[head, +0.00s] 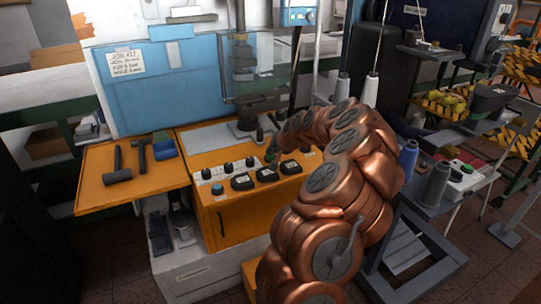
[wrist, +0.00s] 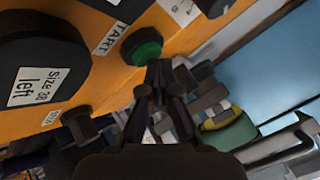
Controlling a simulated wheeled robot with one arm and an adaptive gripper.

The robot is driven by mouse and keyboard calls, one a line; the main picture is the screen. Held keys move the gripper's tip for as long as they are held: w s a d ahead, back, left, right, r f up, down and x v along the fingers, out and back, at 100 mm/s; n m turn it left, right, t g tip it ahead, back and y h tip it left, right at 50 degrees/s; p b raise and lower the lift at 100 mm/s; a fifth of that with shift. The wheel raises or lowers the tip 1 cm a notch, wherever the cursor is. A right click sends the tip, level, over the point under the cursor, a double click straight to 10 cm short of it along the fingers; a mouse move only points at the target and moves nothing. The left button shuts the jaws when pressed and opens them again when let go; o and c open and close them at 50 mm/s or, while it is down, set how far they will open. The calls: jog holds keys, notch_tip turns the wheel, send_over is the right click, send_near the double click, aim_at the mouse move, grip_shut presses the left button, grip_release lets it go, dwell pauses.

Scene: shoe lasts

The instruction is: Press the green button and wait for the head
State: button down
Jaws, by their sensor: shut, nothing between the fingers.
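The green button (wrist: 141,47) is on the orange panel in the wrist view, beside a partly cut-off label ending in "TART". My gripper (wrist: 158,68) is shut and empty, with its fingertips close to the button's lower right edge; I cannot tell whether they touch it. In the head view my gripper (head: 272,148) is small and dark at the end of my copper arm, over the back of the orange console (head: 235,213), and the button there is too small to make out surely. A dark vertical machine head (head: 242,62) stands behind the console.
Black labelled pads (head: 242,182) and a blue button (head: 217,188) sit on the console front; one pad reads "Size", "left" in the wrist view (wrist: 40,85). Dark hammers (head: 117,165) lie on the orange side shelf (head: 95,193). Thread cones (head: 435,183) stand on the right.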

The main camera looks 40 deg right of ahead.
jog(key=shift+r, duration=0.75)
jog(key=shift+r, duration=0.15)
jog(key=shift+r, duration=2.4)
